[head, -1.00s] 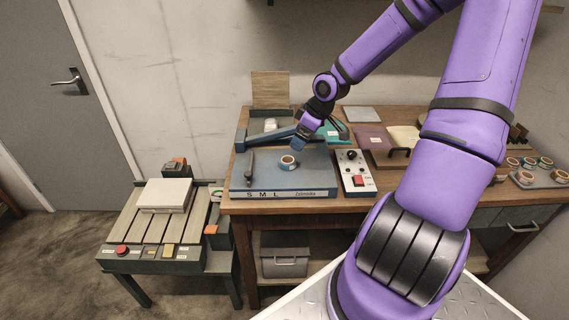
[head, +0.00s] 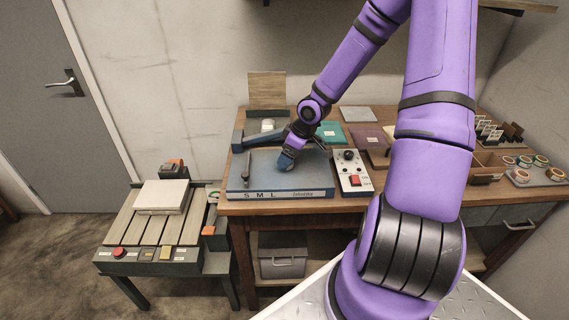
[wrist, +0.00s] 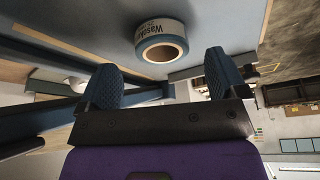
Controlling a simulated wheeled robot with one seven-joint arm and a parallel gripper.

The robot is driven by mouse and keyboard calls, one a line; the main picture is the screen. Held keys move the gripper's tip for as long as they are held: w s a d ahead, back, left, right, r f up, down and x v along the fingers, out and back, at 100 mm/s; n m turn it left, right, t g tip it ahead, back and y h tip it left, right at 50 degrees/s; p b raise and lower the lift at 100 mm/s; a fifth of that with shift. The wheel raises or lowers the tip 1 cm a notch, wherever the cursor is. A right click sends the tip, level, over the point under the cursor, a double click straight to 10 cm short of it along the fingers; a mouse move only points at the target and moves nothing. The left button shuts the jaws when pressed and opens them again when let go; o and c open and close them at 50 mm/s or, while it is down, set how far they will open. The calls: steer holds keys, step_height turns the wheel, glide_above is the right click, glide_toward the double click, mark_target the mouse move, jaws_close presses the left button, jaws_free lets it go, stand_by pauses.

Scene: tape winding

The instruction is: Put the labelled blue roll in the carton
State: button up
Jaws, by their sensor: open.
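The labelled roll (wrist: 161,40) shows in the wrist view, with a blue band, dark lettering on a pale label and a tan core. It stands on the blue-grey winder top (head: 263,180), marked S M L at its front edge. My gripper (wrist: 163,78) is open, its two blue padded fingers apart, with the roll just beyond the fingertips and between their lines. In the head view my gripper (head: 287,160) is low over the winder top and hides the roll.
A control box (head: 353,173) with a red switch stands right of the winder. A blue bar (head: 262,136) crosses behind it. Several tape rolls lie on a tray (head: 548,180) at far right. A roller table (head: 130,228) with a pale block (head: 163,196) is at left.

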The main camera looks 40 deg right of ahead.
steer(key=shift+x, duration=1.6)
steer(key=shift+a, duration=0.1)
steer(key=shift+c, duration=0.5)
steer(key=c, duration=1)
steer(key=shift+r, duration=0.2)
